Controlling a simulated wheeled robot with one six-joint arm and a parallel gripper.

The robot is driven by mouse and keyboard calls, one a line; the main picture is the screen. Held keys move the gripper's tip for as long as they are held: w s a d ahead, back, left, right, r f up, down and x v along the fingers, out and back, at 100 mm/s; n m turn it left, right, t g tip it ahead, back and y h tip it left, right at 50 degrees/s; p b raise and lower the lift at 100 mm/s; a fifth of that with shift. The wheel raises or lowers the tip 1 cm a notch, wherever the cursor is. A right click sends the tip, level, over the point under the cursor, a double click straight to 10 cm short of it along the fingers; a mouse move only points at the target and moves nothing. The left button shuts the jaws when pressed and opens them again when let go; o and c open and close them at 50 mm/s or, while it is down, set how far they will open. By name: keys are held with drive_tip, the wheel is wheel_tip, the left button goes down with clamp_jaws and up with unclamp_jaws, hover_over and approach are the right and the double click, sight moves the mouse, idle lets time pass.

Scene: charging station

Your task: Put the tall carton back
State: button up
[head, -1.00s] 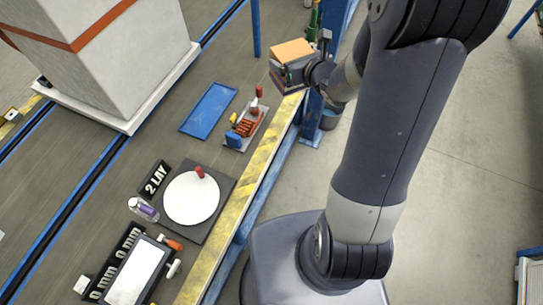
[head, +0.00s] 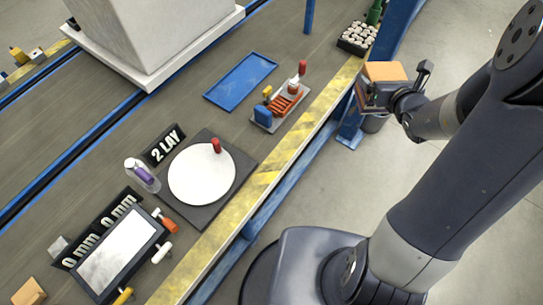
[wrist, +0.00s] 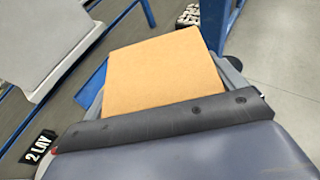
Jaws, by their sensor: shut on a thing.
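The tall carton (head: 385,71) has a plain tan face and is held off the floor, to the right of the bench's yellow-striped edge. My gripper (head: 374,96) is shut on it. In the wrist view the carton (wrist: 165,68) fills the space beyond the dark gripper body, its broad tan face towards the camera. Its lower part and the contact with the fingers are mostly hidden.
On the bench are an empty blue tray (head: 240,81), a small tool fixture (head: 284,103), a white round plate (head: 201,174), a bottle (head: 142,175) and a "2 LAY" sign (head: 162,146). A black tray of pale round parts (head: 357,38) stands at the far end. A blue post (head: 352,122) is close to the carton.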

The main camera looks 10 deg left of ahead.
wheel_tip(320, 180, down, 18)
drive_tip(key=a+f+b, duration=0.1)
drive_tip(key=b, duration=1.6)
drive_tip(key=s+a+r+n+g+y+b, duration=0.1)
drive_tip(key=s+a+r+n+g+y, duration=0.15)
drive_tip(key=a, duration=0.65)
drive_tip(key=s+a+r+n+g+y+b, duration=0.1)
drive_tip(key=s+a+r+n+g+y, duration=0.2)
drive_tip(key=a, duration=0.7)
drive_tip(key=s+a+r+n+g+y+b, duration=0.1)
drive_tip(key=a+r+n+g+y, duration=0.25)
drive_tip(key=a, duration=0.55)
drive_tip(key=shift+n+t, duration=0.6)
drive_tip(key=shift+t, duration=0.2)
wheel_tip(320, 180, down, 17)
drive_tip(key=b, duration=0.8)
drive_tip(key=shift+f+b, duration=0.1)
drive_tip(key=shift+b, duration=0.25)
